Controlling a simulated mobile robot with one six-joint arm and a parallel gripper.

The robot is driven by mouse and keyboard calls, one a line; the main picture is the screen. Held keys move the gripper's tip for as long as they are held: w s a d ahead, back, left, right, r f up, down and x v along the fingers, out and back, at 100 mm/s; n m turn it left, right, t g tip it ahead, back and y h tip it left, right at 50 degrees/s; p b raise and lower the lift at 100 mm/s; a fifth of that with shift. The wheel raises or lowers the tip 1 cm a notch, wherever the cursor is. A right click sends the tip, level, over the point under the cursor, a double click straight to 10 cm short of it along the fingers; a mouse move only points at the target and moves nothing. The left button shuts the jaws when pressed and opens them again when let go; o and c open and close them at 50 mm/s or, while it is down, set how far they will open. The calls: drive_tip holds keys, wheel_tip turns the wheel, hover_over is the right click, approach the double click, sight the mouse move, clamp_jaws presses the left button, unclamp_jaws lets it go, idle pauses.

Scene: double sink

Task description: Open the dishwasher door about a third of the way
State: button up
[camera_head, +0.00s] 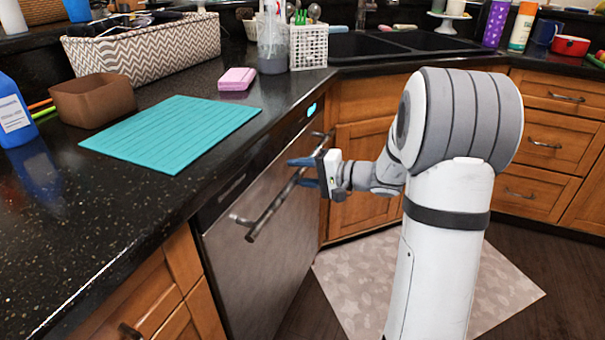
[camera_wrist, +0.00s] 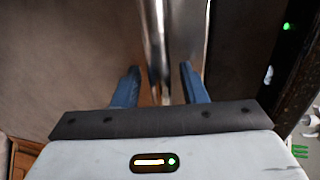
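The dishwasher door (camera_head: 262,255) is a dark steel panel under the counter on the left in the head view. It looks shut or nearly shut; I cannot tell if there is a small gap. Its long bar handle (camera_head: 268,212) runs across the upper front. My gripper (camera_head: 301,172) is at the handle's far part, with its blue fingers pointing at the door. In the wrist view, my gripper (camera_wrist: 160,85) is open, and the shiny handle bar (camera_wrist: 155,35) runs between the fingers. Gaps show on both sides, and the fingers are not closed on it.
The black counter (camera_head: 120,215) above holds a teal mat (camera_head: 172,132), a pink sponge (camera_head: 237,79) and a brown box (camera_head: 92,100). Wooden cabinets (camera_head: 358,150) stand beyond the dishwasher. A pale rug (camera_head: 365,290) lies on the floor around my arm's base; the floor in front looks free.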

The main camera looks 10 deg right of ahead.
drive_tip(key=shift+c, duration=0.5)
clamp_jaws()
